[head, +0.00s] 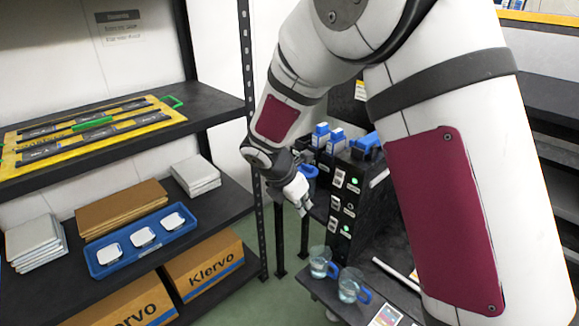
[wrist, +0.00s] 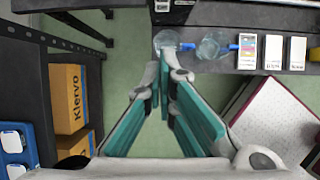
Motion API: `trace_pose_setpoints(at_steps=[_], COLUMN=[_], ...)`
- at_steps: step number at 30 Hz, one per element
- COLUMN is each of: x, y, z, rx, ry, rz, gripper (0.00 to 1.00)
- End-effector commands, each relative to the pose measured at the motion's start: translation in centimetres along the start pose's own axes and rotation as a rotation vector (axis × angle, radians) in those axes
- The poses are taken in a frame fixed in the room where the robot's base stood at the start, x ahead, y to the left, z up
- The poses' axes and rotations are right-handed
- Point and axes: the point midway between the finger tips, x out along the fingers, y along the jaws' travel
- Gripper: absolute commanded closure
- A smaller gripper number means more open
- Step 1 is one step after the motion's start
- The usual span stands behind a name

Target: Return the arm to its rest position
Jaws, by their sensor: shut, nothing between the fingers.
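My gripper (head: 299,193) is shut and empty in the head view, at the end of my raised arm. It hangs in the gap between the left shelf and the black machine (head: 345,200). In the wrist view my gripper (wrist: 162,88) points down, with its teal-lined fingers meeting at the tips. Green floor shows on both sides of the fingers. My arm covers much of the right half of the head view and hides what lies behind it.
The left shelf (head: 235,198) holds a blue tray (head: 105,268) and stacked packs; Klervo boxes (head: 203,265) sit below. Two clear jugs (head: 350,284) with blue handles stand on a low ledge near the machine. Ink bottles (head: 321,136) stand on top of it.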

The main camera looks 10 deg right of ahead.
Motion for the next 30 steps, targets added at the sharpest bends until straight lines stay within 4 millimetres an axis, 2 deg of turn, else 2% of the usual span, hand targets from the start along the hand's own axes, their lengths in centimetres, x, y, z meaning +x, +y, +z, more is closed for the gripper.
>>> trace_pose_setpoints(at_steps=[4,7,12,16,23,30], x=[-1.2,-3.4,-8.2,-11.4,-16.2,-19.7], y=[-1.1,-3.2,-9.1,-13.8,-21.9,-29.1], z=[0.9,2.5,4.8,5.4,4.3,0.7], rx=[0.074,0.216,0.563,0.828,1.281,1.716], ry=[0.003,0.009,0.035,0.062,0.125,0.211], rz=[-0.004,-0.015,-0.050,-0.081,-0.146,-0.231], gripper=[1.00,1.00,1.00,1.00,1.00,1.00])
